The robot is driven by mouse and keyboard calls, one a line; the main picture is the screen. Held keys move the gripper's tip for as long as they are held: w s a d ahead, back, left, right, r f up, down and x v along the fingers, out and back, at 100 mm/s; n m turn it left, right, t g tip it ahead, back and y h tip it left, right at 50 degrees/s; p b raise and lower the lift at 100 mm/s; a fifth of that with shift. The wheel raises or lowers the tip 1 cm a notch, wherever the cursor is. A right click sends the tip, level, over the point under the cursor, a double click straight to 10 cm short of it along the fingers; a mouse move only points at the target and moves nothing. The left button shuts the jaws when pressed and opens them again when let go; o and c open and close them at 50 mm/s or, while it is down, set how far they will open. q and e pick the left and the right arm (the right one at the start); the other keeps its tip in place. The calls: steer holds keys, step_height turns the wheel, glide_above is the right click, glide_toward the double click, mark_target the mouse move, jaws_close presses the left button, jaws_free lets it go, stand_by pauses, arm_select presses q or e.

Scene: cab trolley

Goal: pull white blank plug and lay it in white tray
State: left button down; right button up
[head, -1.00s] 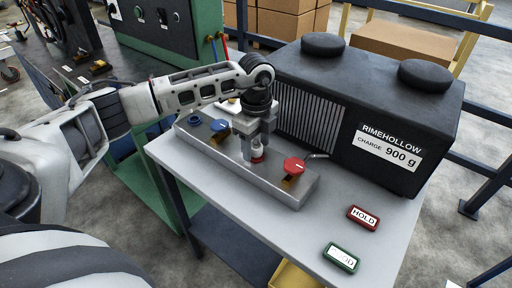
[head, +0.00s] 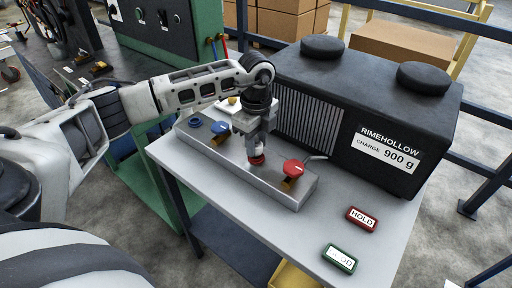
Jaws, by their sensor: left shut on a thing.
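My left gripper (head: 257,150) reaches down from the left over the grey manifold block (head: 300,192) and is shut on the white blank plug (head: 256,152), of which only a small pale part shows between and below the fingers. The plug is just over a red-rimmed port (head: 257,161); I cannot tell whether its lower end is clear of it. My right gripper is out of view.
A red round handle (head: 293,167) is close right of the gripper, and a blue handle (head: 219,127) and a blue port (head: 195,121) are to the left. The black unit (head: 360,110) stands behind. Red and green tags (head: 340,258) lie on the open table front.

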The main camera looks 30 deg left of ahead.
arm_select(q)
steer(key=shift+r+p, duration=1.85)
steer(key=shift+r, duration=0.6)
